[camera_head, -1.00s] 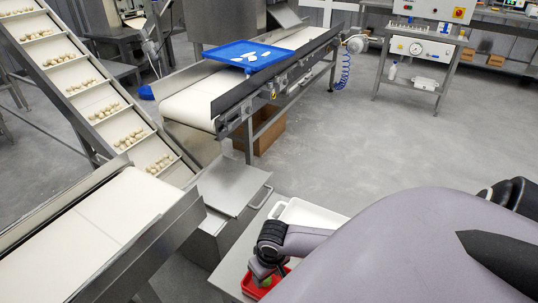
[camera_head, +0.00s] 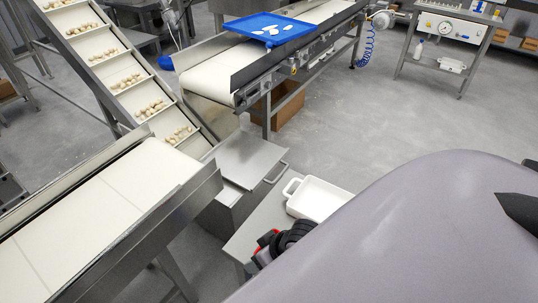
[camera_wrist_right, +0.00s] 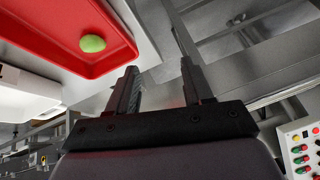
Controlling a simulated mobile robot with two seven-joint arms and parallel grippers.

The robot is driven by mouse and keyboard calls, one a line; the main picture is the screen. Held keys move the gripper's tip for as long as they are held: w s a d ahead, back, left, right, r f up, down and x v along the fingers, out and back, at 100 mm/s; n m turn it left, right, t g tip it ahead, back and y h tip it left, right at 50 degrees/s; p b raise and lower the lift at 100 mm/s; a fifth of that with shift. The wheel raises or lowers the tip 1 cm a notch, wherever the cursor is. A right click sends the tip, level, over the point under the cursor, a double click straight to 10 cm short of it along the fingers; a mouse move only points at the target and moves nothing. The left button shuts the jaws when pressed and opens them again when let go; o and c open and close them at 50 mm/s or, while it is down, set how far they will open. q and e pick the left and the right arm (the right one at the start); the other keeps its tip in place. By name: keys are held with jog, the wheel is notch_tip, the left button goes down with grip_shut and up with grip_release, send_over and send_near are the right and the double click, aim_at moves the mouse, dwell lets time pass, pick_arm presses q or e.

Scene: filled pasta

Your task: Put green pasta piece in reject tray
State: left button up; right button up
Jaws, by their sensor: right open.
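The green pasta piece (camera_wrist_right: 92,43) lies inside the red tray (camera_wrist_right: 60,60) in the right wrist view, near the tray's lower right side. My right gripper (camera_wrist_right: 157,72) is open and empty, with its fingers beside the tray and apart from the piece. In the head view only a bit of the red tray (camera_head: 263,240) shows next to the black part of my right wrist; my grey arm hides the rest, the piece and the fingers. My left gripper is in neither view.
A white dish (camera_head: 318,198) stands on the small table (camera_head: 250,222) beside the red tray. A conveyor with white belt (camera_head: 85,215) and an inclined conveyor (camera_head: 125,75) carrying pasta are at left. A blue tray (camera_head: 270,27) with white pieces sits on the back conveyor.

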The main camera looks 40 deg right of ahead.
jog(key=shift+s+a+r+n+t, duration=0.1)
jog(key=shift+s+a+n+t, duration=0.2)
jog(key=shift+s+t, duration=0.55)
jog(key=shift+s+a+r+n+t, duration=0.1)
jog(key=shift+s+a+n+t, duration=0.25)
jog(key=shift+s+t, duration=0.45)
jog(key=shift+s+a+r+n+t, duration=0.1)
jog(key=shift+s+a+n+t, duration=0.2)
jog(key=shift+s+t, duration=0.55)
jog(key=shift+w, duration=0.15)
